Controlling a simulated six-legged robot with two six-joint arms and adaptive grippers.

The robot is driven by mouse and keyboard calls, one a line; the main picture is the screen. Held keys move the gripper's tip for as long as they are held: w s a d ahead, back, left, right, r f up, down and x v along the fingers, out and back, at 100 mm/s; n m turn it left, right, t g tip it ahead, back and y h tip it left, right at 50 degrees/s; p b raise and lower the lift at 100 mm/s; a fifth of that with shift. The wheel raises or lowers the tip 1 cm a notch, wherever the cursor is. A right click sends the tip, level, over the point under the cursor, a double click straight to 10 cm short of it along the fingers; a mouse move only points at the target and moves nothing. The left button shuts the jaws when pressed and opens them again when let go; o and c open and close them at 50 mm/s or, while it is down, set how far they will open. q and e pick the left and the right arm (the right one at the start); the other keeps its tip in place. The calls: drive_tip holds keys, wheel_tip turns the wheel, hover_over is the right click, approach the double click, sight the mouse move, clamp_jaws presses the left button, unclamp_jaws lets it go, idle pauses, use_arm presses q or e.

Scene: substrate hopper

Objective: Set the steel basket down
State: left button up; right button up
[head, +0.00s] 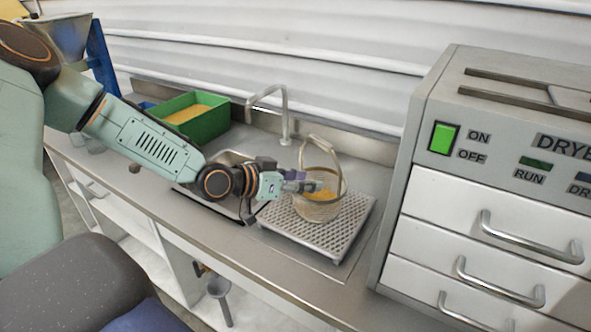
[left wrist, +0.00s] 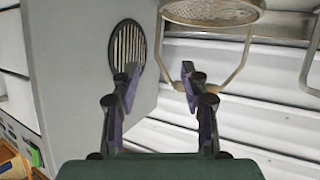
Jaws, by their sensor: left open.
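The steel basket (head: 318,208), a round mesh basket with a tall hoop handle and yellowish grain inside, stands over the perforated drain board (head: 345,240) beside the sink; it looks upright and seems to rest there. My left gripper (head: 312,187) is open at the basket's near left side, overlapping its rim in the head view. In the left wrist view the open fingers (left wrist: 160,75) have nothing between them. The basket (left wrist: 212,10) shows there at the top edge, its handle reaching down behind the right finger; I cannot tell whether they touch. My right gripper is out of view.
A sink (head: 232,158) lies left of the drain board, with a curved faucet (head: 284,115) behind. A green bin (head: 205,123) of yellow grain stands at the back left. The grey dryer (head: 440,135) with drawers blocks the right. The counter's front strip is clear.

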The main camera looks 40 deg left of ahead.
use_arm(q)
drive_tip(key=p+v, duration=0.2)
drive_tip(key=p, duration=0.1)
drive_tip(key=shift+s, duration=0.1)
drive_tip(key=s+d+f+n+g+y, duration=0.1)
drive_tip(key=s+d+f+g, duration=0.3)
drive_tip(key=s+d+f, duration=0.2)
drive_tip(key=s+d+f+n+g+y, duration=0.1)
drive_tip(key=s+d+f+g, duration=0.4)
drive_tip(key=s+f, duration=0.6)
drive_tip(key=s, duration=0.2)
drive_tip(key=shift+s+d+n, duration=0.3)
drive_tip(key=shift+d+n, duration=0.1)
drive_tip(key=s+f+g+y, duration=0.1)
drive_tip(key=s, duration=0.3)
drive_tip(key=s+f+g+y, duration=0.1)
drive_tip(key=s, duration=0.4)
drive_tip(key=s+f+g+y, duration=0.1)
drive_tip(key=s, duration=0.3)
drive_tip(key=shift+s+a+f+n+g, duration=0.1)
drive_tip(key=shift+s+a+n+g, duration=0.15)
drive_tip(key=shift+s+n+g, duration=0.05)
drive_tip(key=shift+c, duration=0.2)
